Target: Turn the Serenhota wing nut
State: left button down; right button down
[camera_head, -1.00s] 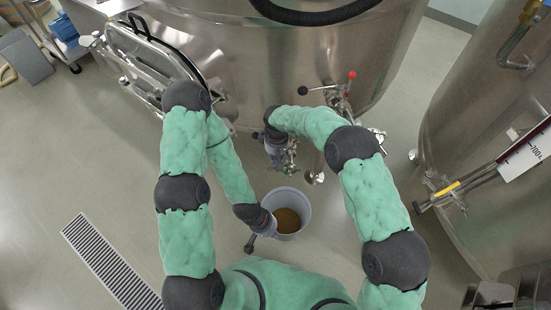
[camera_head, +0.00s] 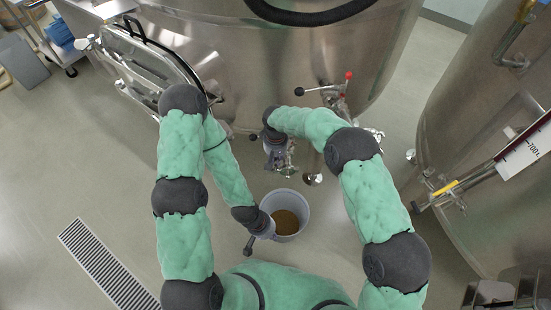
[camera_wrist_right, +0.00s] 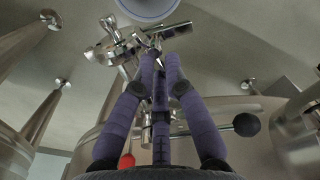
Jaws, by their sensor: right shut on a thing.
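My right gripper (camera_head: 277,158) is at the small steel fitting (camera_head: 287,170) low on the front of the big steel vat. In the right wrist view, the purple fingers of this gripper (camera_wrist_right: 160,62) come together on a small metal piece at the clamp fitting (camera_wrist_right: 125,45). That piece appears to be the wing nut, mostly hidden between the fingertips. My left gripper (camera_head: 267,226) is at the left rim of a grey bucket (camera_head: 304,211) with brown contents. Its fingers are too small and hidden to tell whether they are shut on the rim.
The steel vat (camera_head: 240,50) fills the back, with an open hatch door (camera_head: 150,60) at left. A red-knobbed valve (camera_head: 347,77) and a black-knobbed lever (camera_head: 302,91) stick out above the fitting. A second vat (camera_head: 480,130) stands at right. A floor drain (camera_head: 105,265) lies at left.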

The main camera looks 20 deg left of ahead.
jog(key=c, duration=1.3)
grip_release()
notch_tip(320, 180, up, 12)
